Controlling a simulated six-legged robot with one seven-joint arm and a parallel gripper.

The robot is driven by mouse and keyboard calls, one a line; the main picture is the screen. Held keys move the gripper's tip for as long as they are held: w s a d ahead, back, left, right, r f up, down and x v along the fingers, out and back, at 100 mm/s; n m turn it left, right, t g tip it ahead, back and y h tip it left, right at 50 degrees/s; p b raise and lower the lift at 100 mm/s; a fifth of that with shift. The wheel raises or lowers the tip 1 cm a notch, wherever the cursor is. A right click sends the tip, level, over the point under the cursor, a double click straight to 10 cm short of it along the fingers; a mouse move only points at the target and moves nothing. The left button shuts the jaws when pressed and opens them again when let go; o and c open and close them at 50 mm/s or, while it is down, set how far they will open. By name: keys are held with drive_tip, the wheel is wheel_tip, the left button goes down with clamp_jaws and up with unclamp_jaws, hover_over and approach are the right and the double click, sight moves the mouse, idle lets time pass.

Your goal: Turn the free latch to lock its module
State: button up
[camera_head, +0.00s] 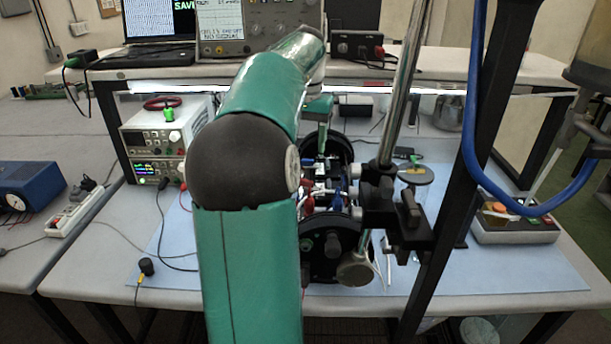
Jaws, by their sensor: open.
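My green arm covers the cylinder's left side. My gripper (321,135) shows only in small part, pointing down above the far half of the cylinder. It is open, and its fingertips are mostly hidden. I cannot tell whether it touches anything.
A metal stand post (403,80) with a black clamp (400,215) rises just right of the cylinder. A dark slanted bar and a blue hose (475,150) cross farther right. Power supplies (165,140) stand left. A shelf (440,68) with instruments spans the back. The mat's front left is mostly clear.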

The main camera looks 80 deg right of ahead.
sight(307, 180)
wheel_tip(307, 180, down, 11)
drive_tip(key=shift+r, duration=0.2)
